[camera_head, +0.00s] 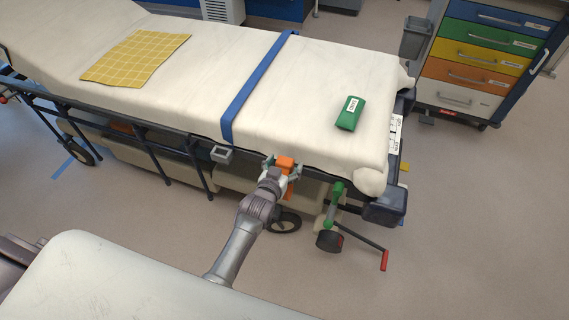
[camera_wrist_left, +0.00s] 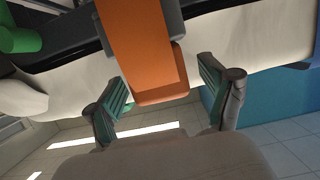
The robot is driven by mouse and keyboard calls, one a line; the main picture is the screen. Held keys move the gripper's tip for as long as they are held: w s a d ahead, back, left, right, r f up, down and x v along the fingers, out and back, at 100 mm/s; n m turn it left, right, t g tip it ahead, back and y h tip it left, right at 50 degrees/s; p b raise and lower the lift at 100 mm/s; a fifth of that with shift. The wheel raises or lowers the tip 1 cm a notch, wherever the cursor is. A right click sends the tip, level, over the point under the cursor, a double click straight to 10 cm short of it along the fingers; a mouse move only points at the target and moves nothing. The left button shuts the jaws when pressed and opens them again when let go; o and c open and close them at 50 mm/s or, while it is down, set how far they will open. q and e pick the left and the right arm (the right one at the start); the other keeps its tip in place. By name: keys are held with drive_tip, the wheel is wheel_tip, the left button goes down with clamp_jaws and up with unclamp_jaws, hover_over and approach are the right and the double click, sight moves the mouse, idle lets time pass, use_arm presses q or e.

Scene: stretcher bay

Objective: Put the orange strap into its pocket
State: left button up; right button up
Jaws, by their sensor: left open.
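The orange strap (camera_head: 286,162) is at the near side rail of the stretcher, with part of it hanging lower. In the left wrist view the orange strap (camera_wrist_left: 150,45) comes down from the top, its blunt end between my finger pads. My left gripper (camera_head: 282,167) reaches it from below. In the left wrist view the left gripper (camera_wrist_left: 168,97) is open, with a finger on each side of the strap and visible gaps. A small grey open-topped holder (camera_head: 221,154) sits on the rail to the left; it may be the pocket. My right gripper is not in view.
The stretcher (camera_head: 330,70) carries a blue strap (camera_head: 256,88), a green labelled pouch (camera_head: 351,113) and a yellow checked cloth (camera_head: 136,56). A green lever (camera_head: 335,196) and a red-ended pedal (camera_head: 384,260) stick out at the lower right. A drawer cart (camera_head: 480,55) stands behind. Floor at lower right is clear.

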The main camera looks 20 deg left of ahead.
use_arm(q)
drive_tip(key=shift+s, duration=0.1)
drive_tip(key=v, duration=1.2)
drive_tip(key=s+f+g, duration=0.2)
drive_tip(key=s+f, duration=0.2)
drive_tip(key=f, duration=0.4)
drive_tip(key=s+d+f+m+g, duration=0.1)
drive_tip(key=s+f+g, duration=0.1)
drive_tip(key=s+f, duration=0.5)
drive_tip(key=s+f+g, duration=0.2)
drive_tip(key=f, duration=0.8)
drive_tip(key=s+a+f+g, duration=0.2)
drive_tip(key=s+f, duration=0.3)
drive_tip(key=s, duration=0.3)
drive_tip(key=s+a+f+g, duration=0.2)
drive_tip(key=s+f, duration=0.3)
drive_tip(key=s, duration=0.4)
drive_tip(key=s+a+f+m+g, duration=0.1)
drive_tip(key=s+a+f+g, duration=0.2)
drive_tip(key=s, duration=0.6)
drive_tip(key=shift+f+g+y, duration=0.3)
drive_tip(key=shift+f, duration=0.6)
